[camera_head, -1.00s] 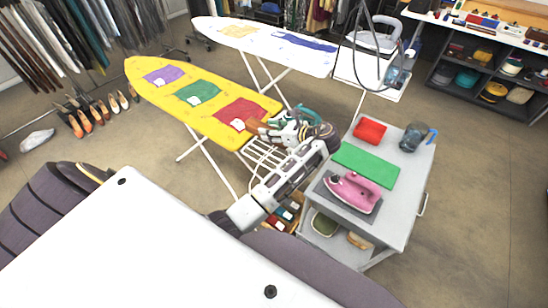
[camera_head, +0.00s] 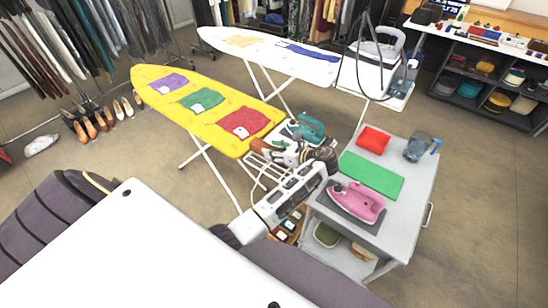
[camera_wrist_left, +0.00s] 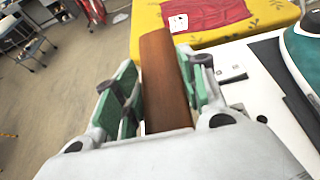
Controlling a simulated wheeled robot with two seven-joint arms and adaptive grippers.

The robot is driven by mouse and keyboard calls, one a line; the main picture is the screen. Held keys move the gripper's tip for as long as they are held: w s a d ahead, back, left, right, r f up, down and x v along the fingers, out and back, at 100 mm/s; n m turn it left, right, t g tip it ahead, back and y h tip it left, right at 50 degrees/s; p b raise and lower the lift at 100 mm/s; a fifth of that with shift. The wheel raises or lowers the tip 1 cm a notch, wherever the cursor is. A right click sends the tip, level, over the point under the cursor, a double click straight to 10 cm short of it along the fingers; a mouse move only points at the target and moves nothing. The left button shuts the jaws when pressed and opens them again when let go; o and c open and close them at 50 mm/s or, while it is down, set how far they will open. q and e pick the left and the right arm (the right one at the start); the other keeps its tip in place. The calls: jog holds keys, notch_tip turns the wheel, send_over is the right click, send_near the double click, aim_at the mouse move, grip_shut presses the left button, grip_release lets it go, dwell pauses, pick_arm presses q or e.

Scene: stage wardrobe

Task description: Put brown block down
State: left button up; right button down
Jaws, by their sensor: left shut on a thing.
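The brown block (camera_wrist_left: 165,80) is held between the green-padded fingers of my left gripper (camera_wrist_left: 160,88) in the wrist view, with its long end pointing away from the palm. In the head view the block (camera_head: 262,147) shows small at the tip of my left gripper (camera_head: 274,151), by the near end of the yellow ironing board (camera_head: 215,126). Whether the block touches anything below is hidden. My right gripper is not in view.
A teal iron (camera_head: 308,128) stands beside the gripper at the board's end. A red cloth (camera_head: 245,122) lies on the board, with green and purple ones farther along. A grey cart (camera_head: 395,215) at right holds a pink iron (camera_head: 358,201) and a green cloth (camera_head: 372,175).

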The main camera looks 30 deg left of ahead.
pick_arm(q)
jog(key=shift+f, duration=1.85)
jog(key=o, duration=1.2)
jog(key=shift+f, duration=0.1)
jog(key=shift+o, duration=0.2)
jog(key=shift+v, duration=3.8)
